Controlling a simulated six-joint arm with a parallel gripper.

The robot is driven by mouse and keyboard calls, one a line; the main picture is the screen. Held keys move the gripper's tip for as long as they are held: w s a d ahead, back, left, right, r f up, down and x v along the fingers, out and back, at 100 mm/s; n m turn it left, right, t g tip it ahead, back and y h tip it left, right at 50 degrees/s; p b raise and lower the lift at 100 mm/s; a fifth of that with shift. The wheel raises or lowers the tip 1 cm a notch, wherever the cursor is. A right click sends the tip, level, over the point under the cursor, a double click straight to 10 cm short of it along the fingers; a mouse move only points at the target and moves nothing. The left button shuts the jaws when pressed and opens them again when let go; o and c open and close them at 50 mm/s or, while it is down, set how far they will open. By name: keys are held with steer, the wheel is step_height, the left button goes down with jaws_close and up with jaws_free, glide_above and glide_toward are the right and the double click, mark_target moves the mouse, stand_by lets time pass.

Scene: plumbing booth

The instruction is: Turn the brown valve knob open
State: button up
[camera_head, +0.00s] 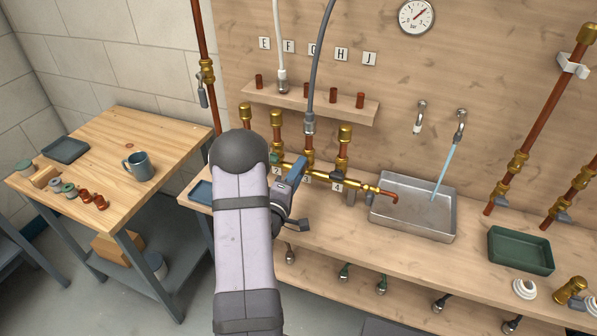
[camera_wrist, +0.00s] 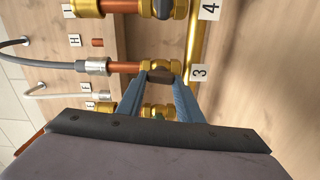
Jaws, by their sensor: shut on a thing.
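The brown valve knob (camera_wrist: 160,76) sits on the brass valve beside the label 3 in the wrist view. In the head view it is hidden by my gripper. My gripper (camera_wrist: 159,82) has its blue fingers on either side of the knob, shut on it at the fingertips. In the head view my gripper (camera_head: 297,170) reaches to the brass manifold (camera_head: 315,178) on the bench, in front of the middle upright pipe with the grey hose.
A green knob (camera_head: 275,157) on valve 2 is close on the left. A dark knob (camera_wrist: 162,8) is on the neighbouring valve by label 4. A metal sink (camera_head: 412,220) stands right of the manifold, with water running from a tap. A shelf (camera_head: 310,103) is above.

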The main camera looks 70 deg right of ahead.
stand_by(0.3)
steer(key=o, duration=1.1)
steer(key=shift+a, duration=0.1)
steer(key=shift+a+b, duration=1)
steer(key=shift+a, duration=2.6)
steer(key=shift+a, duration=0.1)
steer(key=a, duration=0.3)
steer(key=shift+a, duration=0.15)
